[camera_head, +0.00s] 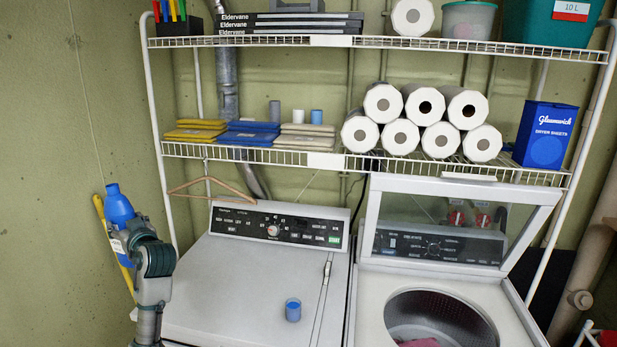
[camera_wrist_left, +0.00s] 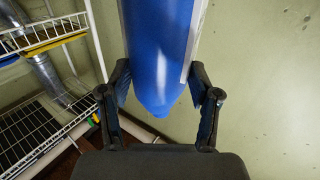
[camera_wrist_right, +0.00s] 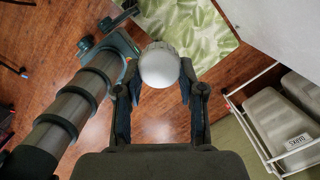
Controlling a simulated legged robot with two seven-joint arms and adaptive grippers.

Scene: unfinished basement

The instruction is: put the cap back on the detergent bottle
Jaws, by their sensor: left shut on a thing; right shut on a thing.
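My left gripper (camera_head: 128,236) is shut on the blue detergent bottle (camera_head: 118,207), held in the air left of the washer and dryer. In the left wrist view the bottle (camera_wrist_left: 158,45) passes between the fingers of my left gripper (camera_wrist_left: 160,100), with a pale label edge on its side. A small translucent blue cup-shaped cap (camera_head: 293,311) sits on the left machine's lid, apart from both grippers. My right gripper (camera_wrist_right: 160,90) is outside the head view.
The left machine's white lid (camera_head: 230,280) is mostly clear. The right machine's lid (camera_head: 540,192) stands open over its drum. A wire shelf (camera_head: 250,156) holds paper rolls and cloths above. A wooden hanger (camera_head: 205,182) hangs under it. Grey bins (camera_wrist_right: 280,120) stand beside the right gripper.

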